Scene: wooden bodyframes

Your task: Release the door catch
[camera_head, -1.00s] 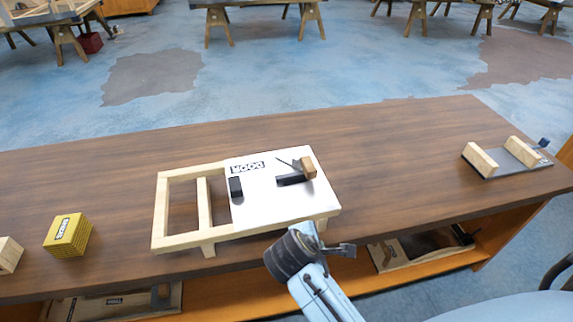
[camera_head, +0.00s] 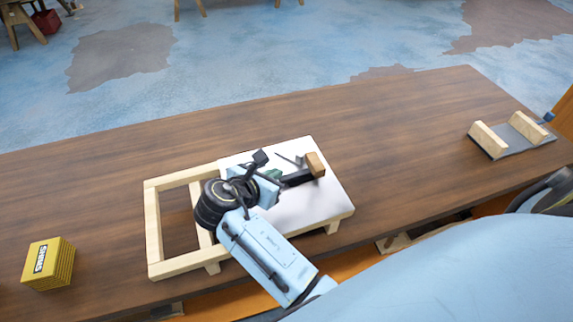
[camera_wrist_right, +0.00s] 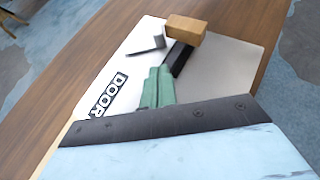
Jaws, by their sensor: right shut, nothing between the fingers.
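The white door panel (camera_head: 325,200) lies flat on a wooden frame (camera_head: 153,230) on the bench. The panel (camera_wrist_right: 225,70) shows its DOOR label in the right wrist view. The catch has a black bar (camera_head: 298,178) and a wooden block handle (camera_head: 315,164) at its far end; the handle (camera_wrist_right: 186,28) and bar (camera_wrist_right: 180,60) also show in the right wrist view. My right gripper (camera_head: 273,175) is shut and empty over the panel. Its green fingertips (camera_wrist_right: 158,84) are close to the bar's near end; contact cannot be told. My left gripper is not in view.
A thin grey metal piece (camera_wrist_right: 148,47) stands beside the catch. A yellow box (camera_head: 48,263) sits at the bench's left. A grey plate with two wooden blocks (camera_head: 489,139) lies at the right. The bench behind the frame is clear.

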